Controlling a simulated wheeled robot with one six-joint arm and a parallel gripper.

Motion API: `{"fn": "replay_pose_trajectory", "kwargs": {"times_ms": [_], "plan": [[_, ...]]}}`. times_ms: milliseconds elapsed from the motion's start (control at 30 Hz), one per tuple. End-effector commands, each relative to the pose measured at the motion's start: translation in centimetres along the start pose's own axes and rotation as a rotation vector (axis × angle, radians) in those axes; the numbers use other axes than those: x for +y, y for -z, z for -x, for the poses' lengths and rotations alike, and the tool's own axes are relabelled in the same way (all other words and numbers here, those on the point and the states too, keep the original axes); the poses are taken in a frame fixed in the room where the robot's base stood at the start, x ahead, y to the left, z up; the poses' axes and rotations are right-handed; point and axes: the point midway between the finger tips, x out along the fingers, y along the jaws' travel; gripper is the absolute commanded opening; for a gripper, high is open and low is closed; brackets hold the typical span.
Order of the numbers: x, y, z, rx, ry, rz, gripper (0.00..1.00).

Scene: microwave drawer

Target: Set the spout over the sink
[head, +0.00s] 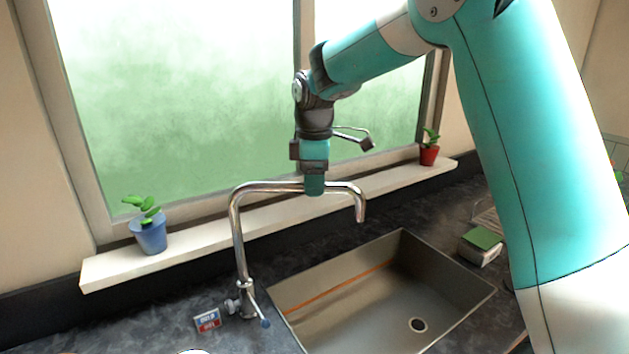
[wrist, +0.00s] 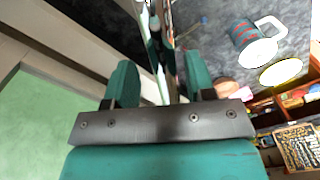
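The chrome tap (head: 238,240) stands on the counter left of the sink (head: 470,305). Its spout (head: 345,188) runs to the right from the upright pipe and bends down at the tip, which appears above the basin. My gripper (head: 314,186) points down at the middle of the spout. In the wrist view the two teal fingers (wrist: 163,80) are apart, with the chrome pipe (wrist: 158,45) between them. A gap shows beside the pipe; whether either finger touches it I cannot tell. The tap's lever (head: 262,316) is low by its base.
A blue plant pot (head: 149,236) and a red one (head: 429,155) stand on the windowsill (head: 200,240) behind the spout. A sponge-like block (head: 480,246) lies right of the sink. A small label (head: 207,321) is near the tap. A striped mug (wrist: 250,38) shows in the wrist view.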

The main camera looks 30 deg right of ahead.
Motion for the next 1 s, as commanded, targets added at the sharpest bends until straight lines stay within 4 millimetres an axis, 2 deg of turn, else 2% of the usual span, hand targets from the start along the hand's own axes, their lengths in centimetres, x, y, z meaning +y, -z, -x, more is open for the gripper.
{"fn": "replay_pose_trajectory", "kwargs": {"times_ms": [233, 367, 767, 800, 933, 1000], "plan": [[-0.1, 0.0, 0.2, -0.001, 0.002, -0.001, 0.50], [0.0, 0.0, 1.8, 0.000, -0.001, -0.001, 0.50], [0.0, 0.0, 11.8, 0.001, -0.003, 0.000, 0.50], [0.0, 0.0, 13.3, 0.001, -0.001, -0.002, 0.50], [0.0, -0.1, 16.0, -0.001, 0.002, -0.002, 0.50], [0.0, -0.1, 16.7, -0.001, 0.002, -0.002, 0.50]]}}
